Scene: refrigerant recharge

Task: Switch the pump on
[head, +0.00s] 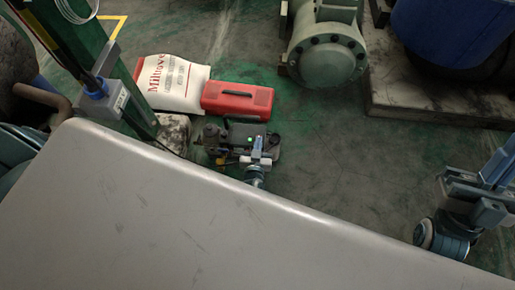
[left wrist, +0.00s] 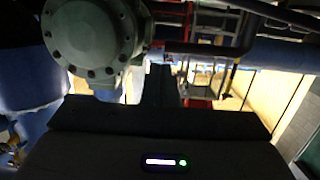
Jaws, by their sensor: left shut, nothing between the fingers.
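The pump (head: 212,136) is a small dark machine on the floor near the middle of the head view. A green light (head: 250,139) glows on it. My left gripper (head: 257,149) is shut and empty, right at the pump's near side; I cannot tell whether it touches it. In the left wrist view a dark housing (left wrist: 95,135) fills the lower part, with a white-lit strip (left wrist: 160,161) and a green light (left wrist: 183,162) beside it. My right gripper (head: 497,168) is at the right edge of the head view, away from the pump; its jaw opening is unclear.
A red case (head: 237,101) and a white printed bag (head: 172,83) lie behind the pump. A green flanged vessel (head: 327,60) and a blue drum (head: 455,30) stand farther back. A pale surface (head: 180,220) fills the foreground. The floor right of the pump is clear.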

